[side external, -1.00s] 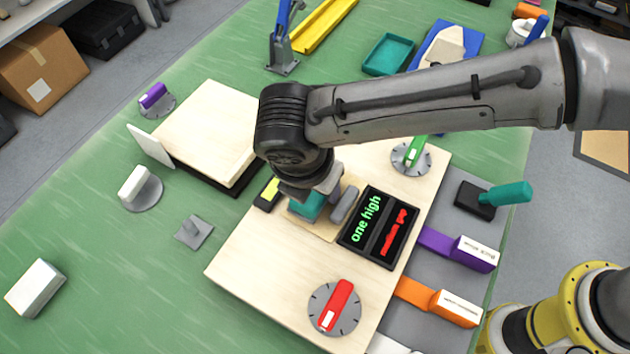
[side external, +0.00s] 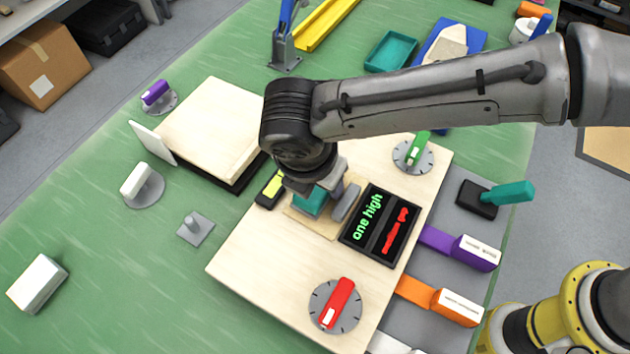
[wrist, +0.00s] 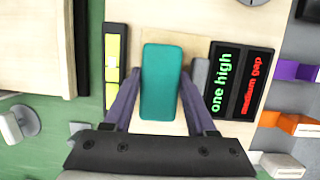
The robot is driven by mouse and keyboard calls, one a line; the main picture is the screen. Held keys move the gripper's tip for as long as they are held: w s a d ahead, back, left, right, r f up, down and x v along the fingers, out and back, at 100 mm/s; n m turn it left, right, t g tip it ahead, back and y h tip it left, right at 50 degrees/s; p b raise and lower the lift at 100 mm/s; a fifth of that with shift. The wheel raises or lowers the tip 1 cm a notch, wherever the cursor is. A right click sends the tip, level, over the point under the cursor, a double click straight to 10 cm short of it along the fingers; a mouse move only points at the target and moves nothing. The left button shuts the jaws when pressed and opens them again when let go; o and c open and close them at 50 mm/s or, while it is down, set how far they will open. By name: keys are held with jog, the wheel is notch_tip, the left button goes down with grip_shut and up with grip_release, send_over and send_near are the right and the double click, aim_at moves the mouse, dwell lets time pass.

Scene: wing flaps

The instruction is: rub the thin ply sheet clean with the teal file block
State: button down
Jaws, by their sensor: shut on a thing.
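The teal file block (wrist: 165,80) is between the two fingers of my gripper (wrist: 160,95), which is shut on it. In the side view the block (side external: 311,203) shows below my gripper (side external: 318,188), over the thin ply sheet (side external: 317,221). The sheet is a pale tan piece on the larger wooden board (side external: 262,265). In the wrist view the sheet (wrist: 152,32) shows around the block. I cannot tell whether the block touches it, and much of the sheet is hidden by the block and gripper.
A black-and-yellow piece (side external: 270,190) is on the left. A red dial (side external: 336,305) and a green dial (side external: 413,154) sit on the board.

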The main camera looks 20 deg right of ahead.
jog(key=shift+s+a, duration=0.4)
jog(key=shift+a, duration=0.05)
jog(key=shift+r, duration=0.1)
jog(key=shift+r, duration=3.5)
jog(key=shift+r, duration=0.1)
